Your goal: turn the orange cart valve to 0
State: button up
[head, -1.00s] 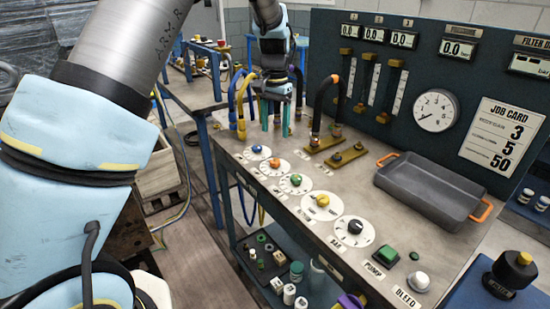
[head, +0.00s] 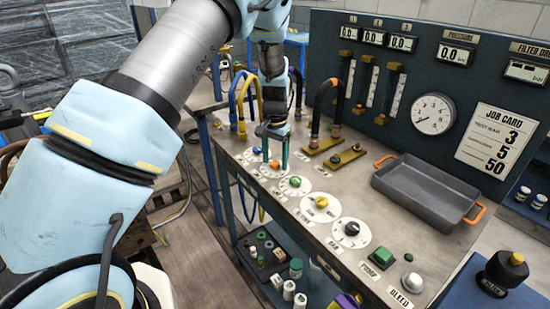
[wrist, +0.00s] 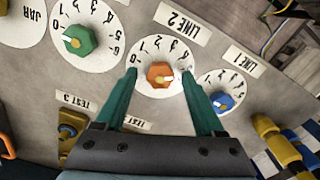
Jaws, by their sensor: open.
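The orange valve knob (wrist: 160,75) sits on a white dial with numbers, beside the label LINE 2, in the wrist view. Its white mark is on the right side of the knob, away from the low numbers at the left; the exact number is hard to read. My gripper (wrist: 159,82) is open, with one green finger at each side of the knob and a gap visible. In the head view my gripper (head: 275,157) points down over the orange knob (head: 275,164), fingers straddling it.
A blue knob (wrist: 222,101) and a green knob (wrist: 79,40) flank it on their own dials. A yellow knob (head: 321,202) and a black knob (head: 352,229) sit nearer. Hoses (head: 246,95) rise behind the gripper. A grey tray (head: 425,193) lies to the right.

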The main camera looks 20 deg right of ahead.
jog(key=shift+c, duration=0.3)
grip_shut()
